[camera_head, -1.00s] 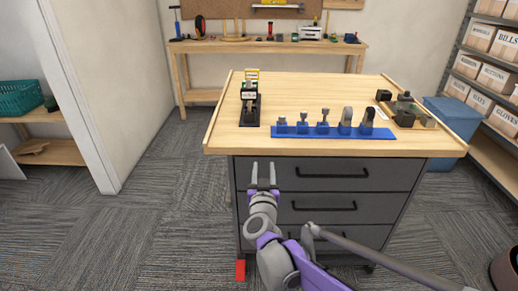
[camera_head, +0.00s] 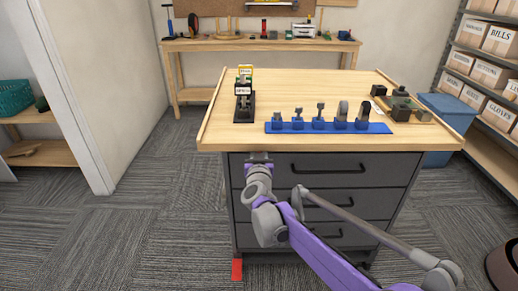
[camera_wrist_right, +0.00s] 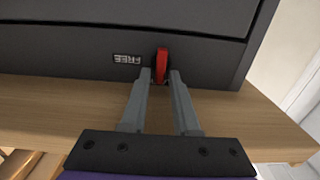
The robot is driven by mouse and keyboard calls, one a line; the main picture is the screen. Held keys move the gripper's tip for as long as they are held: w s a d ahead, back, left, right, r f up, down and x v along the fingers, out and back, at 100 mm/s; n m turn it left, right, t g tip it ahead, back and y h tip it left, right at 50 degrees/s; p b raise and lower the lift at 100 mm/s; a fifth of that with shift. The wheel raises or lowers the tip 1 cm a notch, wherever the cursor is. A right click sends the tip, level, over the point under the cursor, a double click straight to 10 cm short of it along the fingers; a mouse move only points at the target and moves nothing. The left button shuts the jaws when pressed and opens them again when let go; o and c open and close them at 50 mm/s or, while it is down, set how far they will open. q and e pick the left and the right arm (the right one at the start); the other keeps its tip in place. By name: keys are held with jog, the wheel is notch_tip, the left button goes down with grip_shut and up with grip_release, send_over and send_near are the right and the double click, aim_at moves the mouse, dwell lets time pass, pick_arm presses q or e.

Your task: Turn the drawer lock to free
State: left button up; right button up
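The drawer lock is a small red lever (camera_wrist_right: 161,64) on the dark front of the drawer cabinet (camera_head: 385,168), under the tabletop edge. In the right wrist view it stands upright in the picture, with a white FREE label (camera_wrist_right: 127,59), upside down, to its left. My right gripper (camera_wrist_right: 161,76) has one finger on each side of the lever, with a narrow gap visible on both sides. In the head view my right gripper (camera_head: 259,156) is at the upper left of the cabinet front and hides the lock. My left gripper is not in view.
On the wooden tabletop (camera_head: 300,85) are a blue rack (camera_head: 375,128) of several pieces, a black-and-yellow device (camera_head: 244,100) and dark blocks (camera_head: 402,103). Drawer handles (camera_head: 330,168) project right of my gripper. Carpet on the left is open.

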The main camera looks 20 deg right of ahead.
grip_shut()
jog(key=shift+s+d+f+m+p, duration=0.15)
jog(key=shift+m+p, duration=0.95)
jog(key=shift+m, duration=1.9)
jog(key=shift+w+d+f+m+p, duration=0.15)
jog(key=shift+m+p, duration=0.9)
jog(key=shift+m, duration=1.95)
jog(key=shift+s+d+f+m+p, duration=0.2)
jog(key=shift+m+p, duration=0.9)
jog(key=shift+m, duration=1.9)
jog(key=shift+f, duration=0.1)
jog(key=shift+o, duration=1.8)
grip_release()
